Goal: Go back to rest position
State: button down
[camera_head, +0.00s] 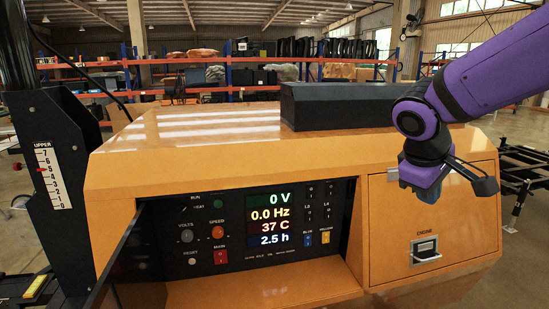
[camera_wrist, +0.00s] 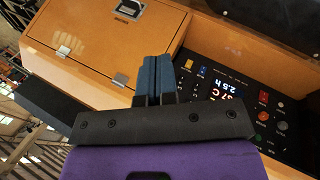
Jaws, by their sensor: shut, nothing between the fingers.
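My purple arm reaches in from the upper right in the head view. My gripper (camera_head: 416,190) hangs in front of the upper part of the orange engine door, right of the control panel. In the wrist view my gripper (camera_wrist: 153,62) shows two blue fingers side by side, shut and empty. The control panel (camera_head: 270,262) is lit and shows 0 V, 0.0 Hz, 37 C and 2.5 h. The engine door (camera_head: 386,230) is closed, with a latch (camera_head: 425,250) below my gripper. The panel and latch also show in the wrist view.
The orange housing (camera_head: 180,135) carries a dark raised box (camera_head: 340,105) on top, left of my arm. A black mast with an UPPER scale (camera_head: 52,176) stands at the left. An open dark panel door (camera_head: 118,258) stands out at the panel's left. Shelves (camera_head: 230,80) fill the background.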

jog(key=s+r+m+t+y, duration=0.1)
jog(key=s+r+m+y, duration=0.1)
jog(key=s, duration=0.6)
jog(key=s+d+r+m+t+y, duration=0.1)
jog(key=s+m, duration=0.3)
jog(key=s, duration=0.4)
jog(key=shift+s+d+r+t+y, duration=0.15)
jog(key=shift+d+r+t+y, duration=0.15)
jog(key=shift+r+y, duration=0.4)
dwell(2.9)
